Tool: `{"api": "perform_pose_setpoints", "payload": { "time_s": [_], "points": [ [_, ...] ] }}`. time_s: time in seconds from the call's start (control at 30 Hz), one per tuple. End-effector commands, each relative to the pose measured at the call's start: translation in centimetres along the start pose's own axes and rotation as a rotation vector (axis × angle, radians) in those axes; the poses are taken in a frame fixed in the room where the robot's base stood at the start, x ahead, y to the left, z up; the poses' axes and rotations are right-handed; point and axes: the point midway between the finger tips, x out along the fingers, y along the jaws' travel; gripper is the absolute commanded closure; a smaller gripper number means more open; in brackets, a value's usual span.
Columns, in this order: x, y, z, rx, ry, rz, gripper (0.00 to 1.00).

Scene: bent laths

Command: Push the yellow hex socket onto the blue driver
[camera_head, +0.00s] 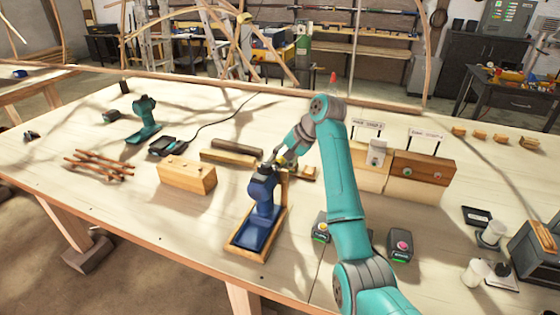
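The blue driver (264,192) stands upright near the front middle of the table. Its wide blue base sits in a wooden tray (238,254) with a post behind the driver. My gripper (279,162) is at the top of the driver, coming in from the right. A small yellowish spot shows at the fingertips and may be the yellow hex socket. It is too small to tell whether the fingers hold it or whether it touches the driver. The gripper and arm partly hide this area.
A wooden block with holes (187,177) stands left of the driver. A teal driver (145,119) and a charger (168,146) are further left. Two button boxes (400,245) flank my arm. A wooden stand with labels (422,168) is at right.

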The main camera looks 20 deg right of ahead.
Motion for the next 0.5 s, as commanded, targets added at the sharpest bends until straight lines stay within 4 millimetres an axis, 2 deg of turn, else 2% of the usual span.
{"api": "perform_pose_setpoints", "payload": {
  "time_s": [0.5],
  "points": [
    [0.01,-0.02,0.86,0.0,0.0,-0.001,1.0]
  ]
}}
